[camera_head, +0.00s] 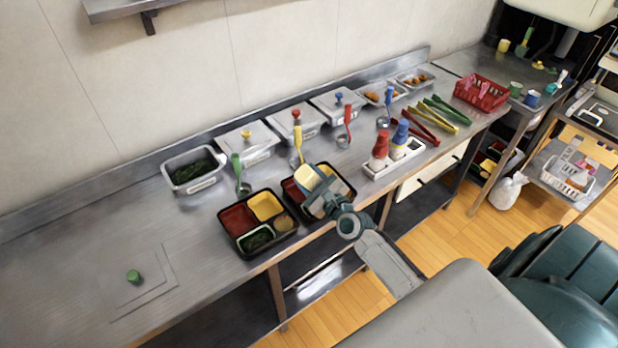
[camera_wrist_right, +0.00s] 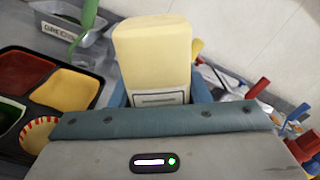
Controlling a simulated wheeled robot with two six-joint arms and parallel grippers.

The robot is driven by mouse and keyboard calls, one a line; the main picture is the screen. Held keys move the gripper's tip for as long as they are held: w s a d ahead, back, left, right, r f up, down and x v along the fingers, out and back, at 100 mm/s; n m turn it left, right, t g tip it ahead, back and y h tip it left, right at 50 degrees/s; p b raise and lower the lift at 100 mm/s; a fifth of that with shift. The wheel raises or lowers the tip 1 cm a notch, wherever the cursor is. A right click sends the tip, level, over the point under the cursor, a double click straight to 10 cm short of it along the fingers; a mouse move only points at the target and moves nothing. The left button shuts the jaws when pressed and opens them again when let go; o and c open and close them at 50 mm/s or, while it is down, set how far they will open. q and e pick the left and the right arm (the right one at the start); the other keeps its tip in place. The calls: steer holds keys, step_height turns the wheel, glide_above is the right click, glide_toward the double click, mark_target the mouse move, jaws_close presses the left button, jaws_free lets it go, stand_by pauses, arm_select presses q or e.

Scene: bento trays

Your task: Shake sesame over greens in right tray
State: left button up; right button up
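My right gripper (camera_head: 315,192) is shut on a cream-yellow shaker (camera_head: 306,178), over the right tray (camera_head: 345,181). In the right wrist view the shaker (camera_wrist_right: 155,50) fills the middle, with a label near the fingers; its cap is not visible. The gripper and shaker cover much of the right tray, so its greens are hidden. The left tray (camera_head: 224,206) stands beside it, with red, yellow and green compartments and a small round cup. My left gripper is not in view.
A white rack (camera_head: 369,171) with red-capped (camera_head: 380,147) and blue-capped (camera_head: 400,134) bottles stands right of the trays. Behind are a steel pan of greens (camera_head: 195,172), lidded pans and upright ladles. Tongs (camera_head: 440,112) lie at right. The counter's left is mostly clear.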

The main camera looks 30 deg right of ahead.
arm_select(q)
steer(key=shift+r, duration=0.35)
arm_select(e)
steer(key=shift+r, duration=0.4)
step_height(320, 180, up, 7)
steer(key=p, duration=0.6)
steer(key=shift+p, duration=0.4)
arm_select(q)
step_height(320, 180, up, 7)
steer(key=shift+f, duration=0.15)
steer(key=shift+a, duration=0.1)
